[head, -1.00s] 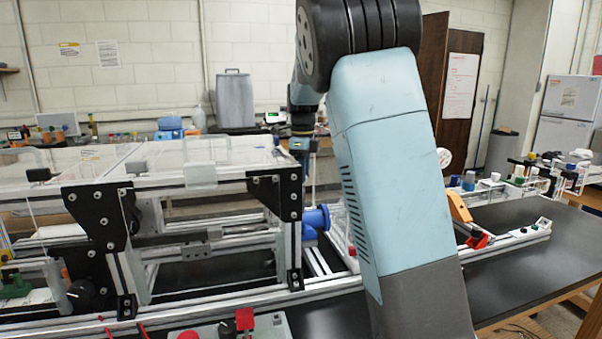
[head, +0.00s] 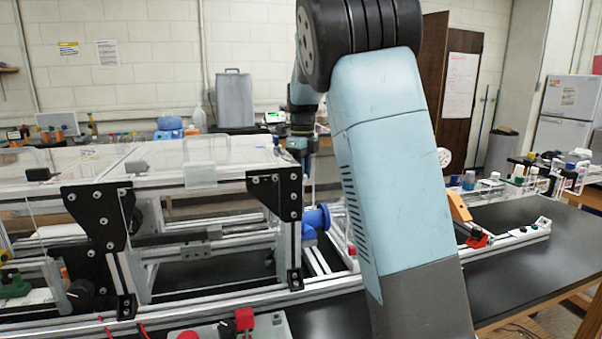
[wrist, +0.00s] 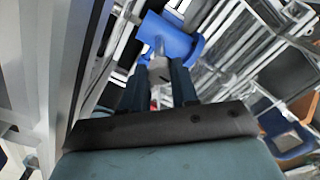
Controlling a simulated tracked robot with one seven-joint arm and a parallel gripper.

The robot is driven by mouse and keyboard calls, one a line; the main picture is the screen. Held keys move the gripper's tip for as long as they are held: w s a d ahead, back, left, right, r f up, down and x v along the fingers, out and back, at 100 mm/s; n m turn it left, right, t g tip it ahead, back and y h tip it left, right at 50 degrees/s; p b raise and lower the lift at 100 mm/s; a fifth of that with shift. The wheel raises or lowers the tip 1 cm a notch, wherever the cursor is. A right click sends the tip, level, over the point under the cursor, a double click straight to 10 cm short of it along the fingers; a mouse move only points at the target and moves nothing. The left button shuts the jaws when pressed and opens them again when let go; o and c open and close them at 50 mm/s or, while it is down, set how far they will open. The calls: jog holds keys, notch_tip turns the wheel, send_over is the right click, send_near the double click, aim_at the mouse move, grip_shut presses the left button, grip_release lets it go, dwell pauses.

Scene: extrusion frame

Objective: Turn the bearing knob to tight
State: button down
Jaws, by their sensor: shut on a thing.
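The bearing knob (wrist: 158,70) shows in the wrist view as a small grey piece at the blue bearing body (wrist: 170,38). My gripper (wrist: 162,64) has its two dark fingers on either side of the knob and is shut on it. The fingers partly hide the knob, and I cannot read its setting. In the head view the blue bearing body (head: 316,217) sits at the right end of the extrusion frame (head: 293,230). My wrist hangs above it there, and the fingertips are not clear.
Pale aluminium rails run close along the left of my gripper in the wrist view. Clear panels (head: 205,160) top the frame. The black bench (head: 530,265) has free room at the right.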

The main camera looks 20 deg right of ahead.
jog(key=c, duration=0.9)
grip_release()
jog(key=shift+o, duration=0.2)
notch_tip(320, 180, up, 14)
jog(key=shift+f, duration=0.15)
